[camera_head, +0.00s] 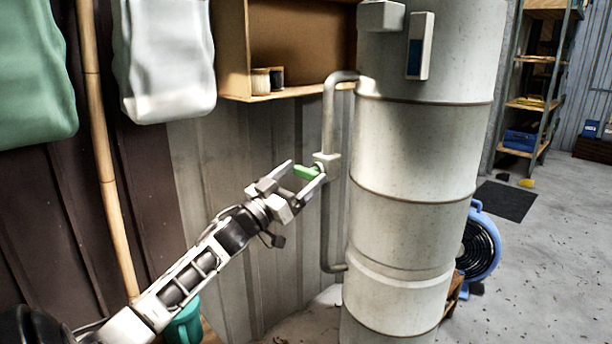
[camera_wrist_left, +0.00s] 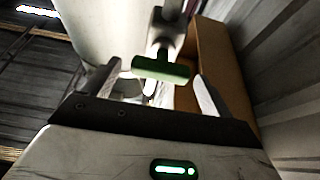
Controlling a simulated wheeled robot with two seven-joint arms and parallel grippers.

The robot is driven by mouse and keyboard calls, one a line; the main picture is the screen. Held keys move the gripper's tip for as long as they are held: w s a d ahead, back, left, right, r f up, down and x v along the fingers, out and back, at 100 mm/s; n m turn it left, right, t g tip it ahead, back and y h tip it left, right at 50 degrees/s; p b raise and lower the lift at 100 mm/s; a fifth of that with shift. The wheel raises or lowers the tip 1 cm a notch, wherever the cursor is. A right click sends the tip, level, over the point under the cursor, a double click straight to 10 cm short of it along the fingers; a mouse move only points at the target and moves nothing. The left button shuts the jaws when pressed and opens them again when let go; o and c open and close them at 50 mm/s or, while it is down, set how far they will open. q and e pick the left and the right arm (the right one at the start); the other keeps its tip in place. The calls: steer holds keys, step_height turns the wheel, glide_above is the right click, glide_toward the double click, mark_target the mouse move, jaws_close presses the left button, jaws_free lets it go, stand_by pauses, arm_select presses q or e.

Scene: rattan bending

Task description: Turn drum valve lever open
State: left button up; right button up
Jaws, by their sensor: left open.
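The green valve lever (camera_head: 305,172) sits on a grey valve on the side pipe of the tall grey drum (camera_head: 412,150). My left gripper (camera_head: 308,170) is at the lever, with its fingers open on either side of it. The valve body (camera_head: 327,166) joins the vertical pipe (camera_head: 329,225). My right gripper is not in view.
A wooden wall shelf (camera_head: 290,97) hangs above and behind the pipe. A bamboo pole (camera_head: 100,150) and hanging bags (camera_head: 165,60) are at the left. A blue fan (camera_head: 481,245) stands right of the drum. The floor at the right is mostly clear.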

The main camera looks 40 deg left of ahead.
arm_select(q)
steer(key=shift+x, duration=1.1)
steer(key=c, duration=1)
